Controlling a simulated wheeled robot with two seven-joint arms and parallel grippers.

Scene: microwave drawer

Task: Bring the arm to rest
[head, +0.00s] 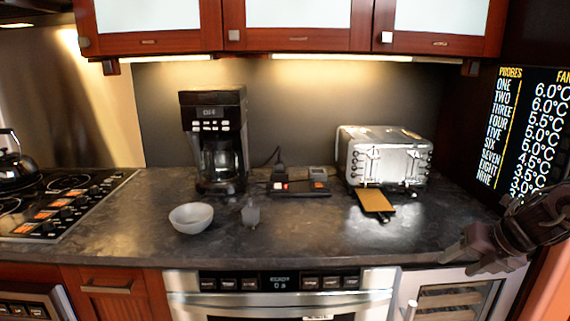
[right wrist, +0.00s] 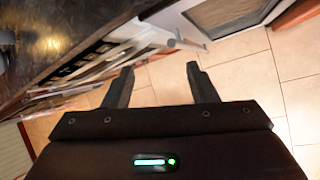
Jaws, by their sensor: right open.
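My right gripper (head: 462,256) is at the right side of the head view, near the counter's front right edge. In the right wrist view its two fingers (right wrist: 158,88) are apart with nothing between them. Tiled floor and the front of the cabinets lie beyond the fingers. My left gripper does not show in either view.
A dark counter (head: 310,235) holds a white bowl (head: 191,218), a small cup (head: 250,215), a coffee maker (head: 214,140), a toaster (head: 384,160) and a brown board (head: 375,201). A drawer appliance (head: 280,284) sits below. Tiled floor (right wrist: 235,85) is clear.

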